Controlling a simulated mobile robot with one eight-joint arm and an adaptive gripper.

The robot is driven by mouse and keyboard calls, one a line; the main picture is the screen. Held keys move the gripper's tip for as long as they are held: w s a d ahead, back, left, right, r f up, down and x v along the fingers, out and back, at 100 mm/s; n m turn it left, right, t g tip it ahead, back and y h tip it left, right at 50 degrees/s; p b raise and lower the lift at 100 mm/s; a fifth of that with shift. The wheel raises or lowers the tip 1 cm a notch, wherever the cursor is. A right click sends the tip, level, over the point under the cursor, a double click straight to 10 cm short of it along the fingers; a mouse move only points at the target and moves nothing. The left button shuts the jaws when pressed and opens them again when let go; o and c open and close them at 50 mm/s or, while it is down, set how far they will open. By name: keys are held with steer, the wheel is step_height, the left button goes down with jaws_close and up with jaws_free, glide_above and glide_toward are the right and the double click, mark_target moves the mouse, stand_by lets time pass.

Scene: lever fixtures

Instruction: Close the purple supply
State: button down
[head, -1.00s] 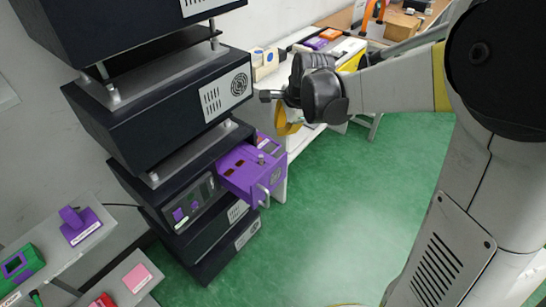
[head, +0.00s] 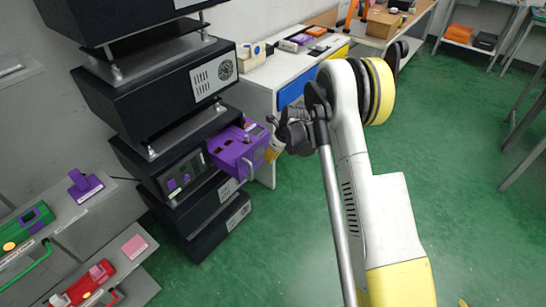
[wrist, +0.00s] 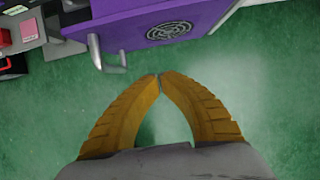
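The purple supply (head: 232,156) is a box-like unit sticking out of a slot in the dark rack, with a silver handle (head: 247,168) on its front. In the wrist view its purple front (wrist: 135,24) fills the top edge, with a round vent grille and the metal handle (wrist: 97,52) at left. My gripper (wrist: 159,76) has its yellow fingertips together with nothing between them. They sit just in front of the supply's front, right of the handle, with a small gap in the picture. In the head view my gripper (head: 275,150) is beside the supply's right side, partly hidden by my wrist.
The dark rack (head: 165,95) has several stacked units at left. A white bench (head: 290,70) stands behind my arm. Grey shelves (head: 70,230) with purple, green and red fixtures are at lower left. Green floor (head: 290,240) is open in front of the rack.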

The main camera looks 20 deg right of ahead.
mark_target(260, 158)
steer(key=shift+w+a+f+b, duration=0.7)
steer(key=shift+w+a+f, duration=0.15)
steer(key=shift+w+f, duration=0.25)
steer(key=shift+w+a+f+b, duration=0.7)
steer(key=shift+w+a+f, duration=0.15)
steer(key=shift+w, duration=0.3)
